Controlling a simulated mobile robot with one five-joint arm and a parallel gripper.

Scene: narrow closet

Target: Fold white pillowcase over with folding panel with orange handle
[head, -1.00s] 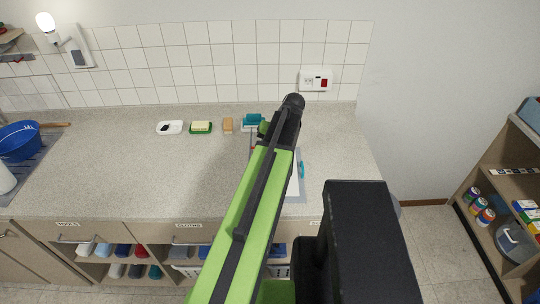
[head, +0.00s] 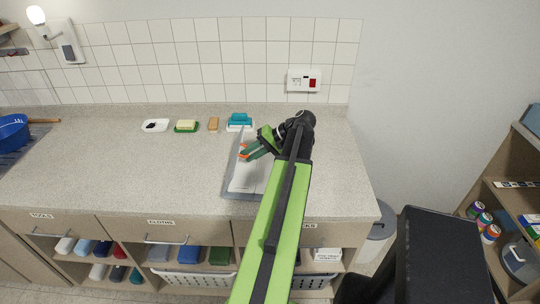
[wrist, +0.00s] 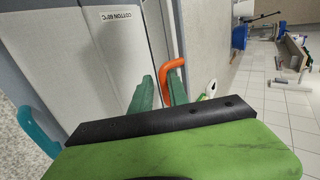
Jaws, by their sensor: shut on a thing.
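The folding board (head: 232,187) lies near the counter's front edge, partly hidden behind my arm. The white pillowcase (head: 246,179) shows as a pale area on it; in the wrist view a white surface (wrist: 112,45) carries printed lettering. The orange handle (head: 244,155) is at the board's left side and also shows in the wrist view (wrist: 168,72). My gripper (head: 252,151) is shut on this handle, its green fingers beside it in the wrist view (wrist: 157,92). A teal handle (wrist: 38,130) shows at the left of the wrist view. I cannot tell the panel's exact tilt.
A teal item (head: 239,120), a brown block (head: 213,124), a green dish (head: 187,126) and a white dish (head: 155,125) line the back of the counter. The left of the counter (head: 110,170) is clear. A bin (head: 382,220) stands at the right end.

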